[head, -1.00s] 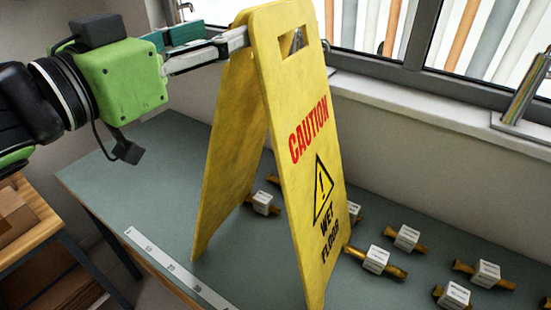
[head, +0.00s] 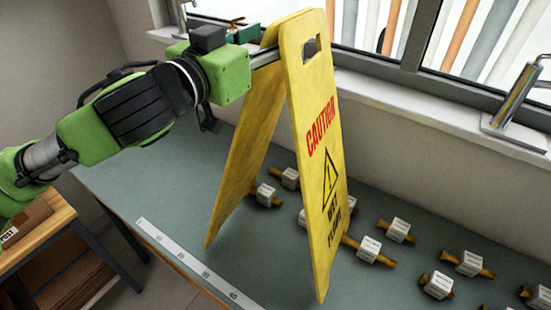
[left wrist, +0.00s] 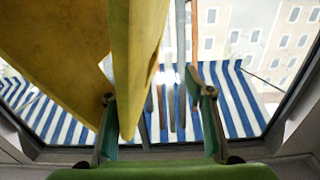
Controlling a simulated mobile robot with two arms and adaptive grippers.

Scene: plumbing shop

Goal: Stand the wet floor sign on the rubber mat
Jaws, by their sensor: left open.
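The yellow wet floor sign (head: 318,190) stands upright with its two panels spread like an A, its feet on the grey-green bench surface in the head view. I cannot tell a separate rubber mat from this surface (head: 190,195). My left gripper (head: 262,45) is at the sign's top, its fingertips partly hidden behind the lettered panel. In the left wrist view the open fingers (left wrist: 158,115) are wide apart. A sign panel (left wrist: 135,60) hangs between them, nearer the left finger; the other panel (left wrist: 50,45) is farther left. My right gripper is not in view.
Several brass fittings with white labels (head: 370,250) lie right of and behind the sign. A ruler strip (head: 190,262) runs along the bench's front edge. A window (head: 460,40) and sill are behind. A wooden table (head: 40,235) stands at the left.

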